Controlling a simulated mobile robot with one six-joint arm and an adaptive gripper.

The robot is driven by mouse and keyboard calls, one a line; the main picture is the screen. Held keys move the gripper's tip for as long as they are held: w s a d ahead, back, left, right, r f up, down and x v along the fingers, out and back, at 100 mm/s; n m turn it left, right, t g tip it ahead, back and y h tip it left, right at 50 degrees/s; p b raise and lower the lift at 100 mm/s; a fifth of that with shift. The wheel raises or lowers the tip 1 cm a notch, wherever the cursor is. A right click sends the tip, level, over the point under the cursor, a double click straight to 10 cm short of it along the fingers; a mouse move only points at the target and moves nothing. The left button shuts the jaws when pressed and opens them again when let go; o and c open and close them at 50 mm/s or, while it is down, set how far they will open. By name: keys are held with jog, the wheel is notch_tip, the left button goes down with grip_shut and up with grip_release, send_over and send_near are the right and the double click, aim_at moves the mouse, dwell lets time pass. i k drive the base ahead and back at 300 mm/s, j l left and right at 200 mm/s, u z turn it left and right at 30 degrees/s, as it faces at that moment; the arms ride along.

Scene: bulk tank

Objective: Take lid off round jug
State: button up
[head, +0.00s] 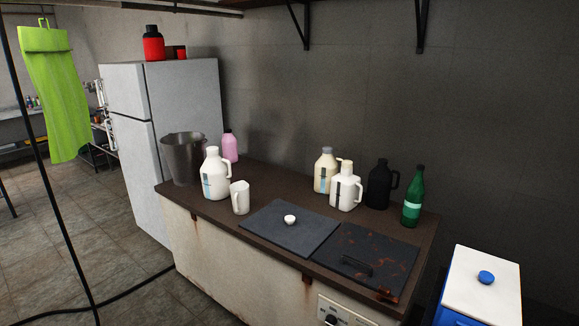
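A white round-bodied jug (215,178) with a side handle and a blue mark stands upright on the brown counter, left of its middle. Its narrow top looks capped in white. A cream jug (324,172) with a pale top stands further back, partly hidden by a white squarer jug (346,190) with a dark stripe. A black jug (380,184) with a handle stands to their right. I cannot tell for certain which one the task calls the round jug. My gripper is not in this view.
A white mug (240,197) stands close beside the left jug, with a metal bucket (184,160) and pink bottle (229,147) behind. A green bottle (412,197) stands right. Two dark hatches, one with a white knob (290,220), cover the counter's front. A blue-and-white cooler (482,287) stands lower right.

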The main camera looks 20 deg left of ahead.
aim_at(215, 174)
jog(key=i+j+z, duration=0.1)
jog(key=j, duration=0.25)
jog(key=i+j+z, duration=0.1)
jog(key=j, duration=0.25)
jog(key=i+j+z, duration=0.1)
jog(key=i+j, duration=0.15)
jog(key=j, duration=0.15)
jog(key=i+j, duration=0.1)
jog(key=j, duration=0.25)
jog(key=i+j+z, duration=0.15)
jog(key=j, duration=0.25)
jog(key=j+z, duration=0.1)
jog(key=j, duration=0.3)
jog(key=i+j+z, duration=0.15)
jog(key=j+z, duration=0.3)
jog(key=j, duration=1.1)
jog(key=j+z, duration=0.5)
jog(key=j, duration=1.05)
jog(key=j+z, duration=0.1)
jog(key=j, duration=0.65)
jog(key=k+j+z, duration=0.1)
jog(key=j, duration=0.6)
